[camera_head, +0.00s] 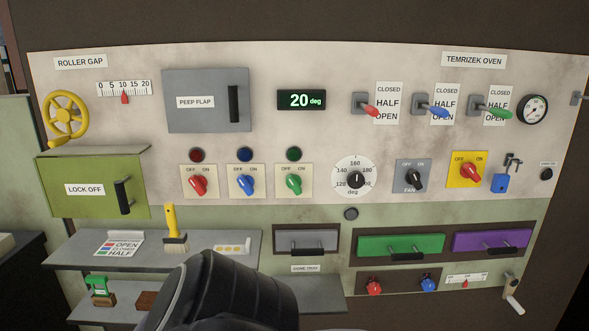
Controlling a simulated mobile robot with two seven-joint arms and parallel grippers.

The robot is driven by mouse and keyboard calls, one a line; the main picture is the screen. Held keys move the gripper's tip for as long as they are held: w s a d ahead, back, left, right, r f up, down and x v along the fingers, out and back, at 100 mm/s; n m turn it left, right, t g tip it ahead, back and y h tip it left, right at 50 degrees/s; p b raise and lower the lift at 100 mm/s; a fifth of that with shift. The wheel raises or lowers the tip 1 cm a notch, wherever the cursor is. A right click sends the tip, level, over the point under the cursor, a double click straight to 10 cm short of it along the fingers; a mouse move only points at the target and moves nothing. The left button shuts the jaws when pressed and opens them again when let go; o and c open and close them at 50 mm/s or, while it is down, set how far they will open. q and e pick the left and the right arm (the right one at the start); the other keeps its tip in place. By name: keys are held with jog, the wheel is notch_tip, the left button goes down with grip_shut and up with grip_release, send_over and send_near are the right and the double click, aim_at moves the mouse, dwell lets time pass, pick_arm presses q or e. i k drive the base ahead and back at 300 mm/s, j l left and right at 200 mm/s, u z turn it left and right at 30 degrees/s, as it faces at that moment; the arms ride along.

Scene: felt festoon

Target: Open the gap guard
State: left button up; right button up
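No part in view carries the words "gap guard". Under the ROLLER GAP label (80,62) and the yellow handwheel (67,115) is a green box-like cover (75,172) marked LOCK OFF. It has a black upright handle (123,196) near its right edge and looks closed. It may be the guard, but I cannot tell for sure. A dark arm link of mine rises from the bottom, left of centre, well below and right of the cover. No fingertips of either gripper show.
A grey PEEP FLAP door (208,120) is shut to the upper right of the green cover. Below the cover, a shelf (75,250) holds a card (119,247) and a yellow-handled brush (172,225). Knobs and levers fill the panel's right side. Space before the cover looks clear.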

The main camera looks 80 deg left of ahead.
aim_at(97, 187)
jog(key=u, duration=3.65)
